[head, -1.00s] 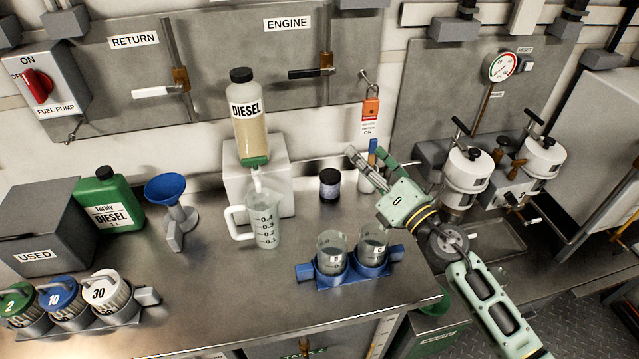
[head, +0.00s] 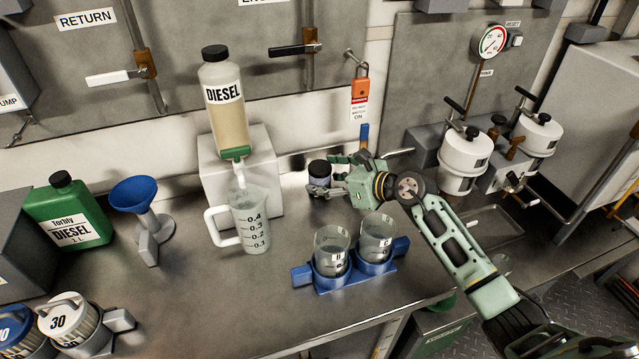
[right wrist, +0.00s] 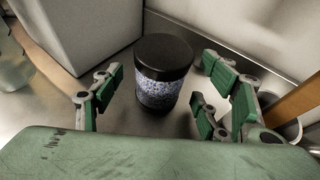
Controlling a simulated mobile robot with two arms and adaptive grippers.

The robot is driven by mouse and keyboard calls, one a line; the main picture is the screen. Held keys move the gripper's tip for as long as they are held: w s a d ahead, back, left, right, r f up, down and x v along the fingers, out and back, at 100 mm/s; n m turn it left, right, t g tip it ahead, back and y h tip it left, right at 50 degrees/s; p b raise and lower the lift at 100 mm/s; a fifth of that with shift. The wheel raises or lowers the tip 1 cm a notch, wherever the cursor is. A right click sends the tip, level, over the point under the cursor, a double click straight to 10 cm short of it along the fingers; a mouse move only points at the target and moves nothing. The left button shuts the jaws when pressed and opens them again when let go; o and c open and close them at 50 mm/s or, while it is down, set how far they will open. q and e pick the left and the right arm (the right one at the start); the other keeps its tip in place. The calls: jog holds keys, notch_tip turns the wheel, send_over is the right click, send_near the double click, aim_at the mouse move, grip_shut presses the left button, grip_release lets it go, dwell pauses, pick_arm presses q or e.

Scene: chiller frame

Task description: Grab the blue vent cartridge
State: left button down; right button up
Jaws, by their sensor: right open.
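The vent cartridge (head: 319,176) is a small jar with a black lid and speckled blue-grey contents. It stands upright on the steel bench, right of the white block. My right gripper (head: 328,174) is at the cartridge, its fingers spread to either side. In the right wrist view the cartridge (right wrist: 160,88) sits between the open green fingers (right wrist: 160,90), with gaps visible on both sides. I see no grip on it. In the head view the fingers partly hide the jar. My left gripper is not in view.
Two glass beakers in a blue holder (head: 322,285) stand just in front of my right gripper. A measuring jug (head: 250,228) and the white block (head: 262,165) with the diesel bottle (head: 226,105) are to the left. A red-tagged lock (head: 360,88) hangs behind.

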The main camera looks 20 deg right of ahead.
jog(key=b+x, duration=0.1)
jog(key=x, duration=0.1)
jog(key=shift+w+a+f, duration=0.15)
jog(key=shift+w+a, duration=0.05)
jog(key=shift+w, duration=0.1)
jog(key=shift+c, duration=0.6)
jog(key=c, duration=1.3)
jog(key=shift+o, duration=0.2)
